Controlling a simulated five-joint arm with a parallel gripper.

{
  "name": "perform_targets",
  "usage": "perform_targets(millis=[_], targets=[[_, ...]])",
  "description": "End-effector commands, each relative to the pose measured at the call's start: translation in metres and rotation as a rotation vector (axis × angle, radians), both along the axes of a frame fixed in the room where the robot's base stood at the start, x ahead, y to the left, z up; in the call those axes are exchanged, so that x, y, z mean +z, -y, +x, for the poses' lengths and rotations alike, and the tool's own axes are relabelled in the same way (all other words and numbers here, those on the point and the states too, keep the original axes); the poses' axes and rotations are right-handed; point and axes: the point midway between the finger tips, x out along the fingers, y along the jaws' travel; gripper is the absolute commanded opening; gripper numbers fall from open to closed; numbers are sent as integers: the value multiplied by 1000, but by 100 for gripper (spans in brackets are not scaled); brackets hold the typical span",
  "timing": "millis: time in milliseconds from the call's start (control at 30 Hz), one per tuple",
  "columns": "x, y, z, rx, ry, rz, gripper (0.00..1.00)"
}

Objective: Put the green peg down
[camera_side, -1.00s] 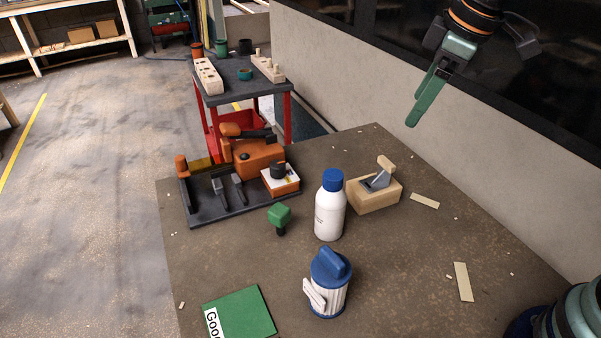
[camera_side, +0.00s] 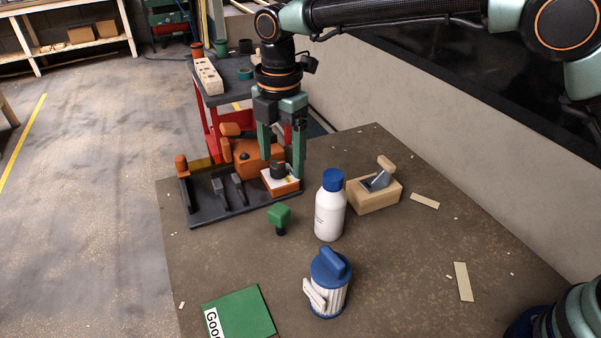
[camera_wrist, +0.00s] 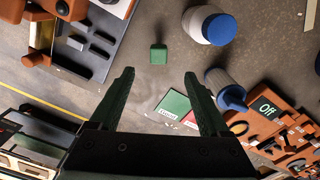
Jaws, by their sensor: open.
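The green peg (camera_side: 279,214) has a blocky green head above a short dark lower part. It stands on the brown table, left of the white bottle, and in the wrist view its green head (camera_wrist: 158,54) shows beyond my fingertips. My gripper (camera_side: 282,167) is open, pointing down above the far part of the table, behind the peg in the side view. In the wrist view the space between its green fingers (camera_wrist: 158,75) is empty. A green panel (camera_side: 246,311) with a white label lies at the table's front left.
A white bottle with a blue cap (camera_side: 330,208) and a blue-lidded canister (camera_side: 329,285) stand near the peg. A wooden block plane (camera_side: 374,190) is to the right. A dark tray (camera_side: 212,210) holds tools. The table between peg and green panel is clear.

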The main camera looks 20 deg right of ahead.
Motion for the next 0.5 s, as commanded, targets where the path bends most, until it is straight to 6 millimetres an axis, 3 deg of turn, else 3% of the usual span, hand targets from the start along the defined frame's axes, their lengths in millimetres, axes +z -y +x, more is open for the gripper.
perform_targets(millis=[133, 500], targets=[[-9, -10, 0, 61, -12, -8, 80], [-10, -11, -1, 69, -13, -8, 80]])
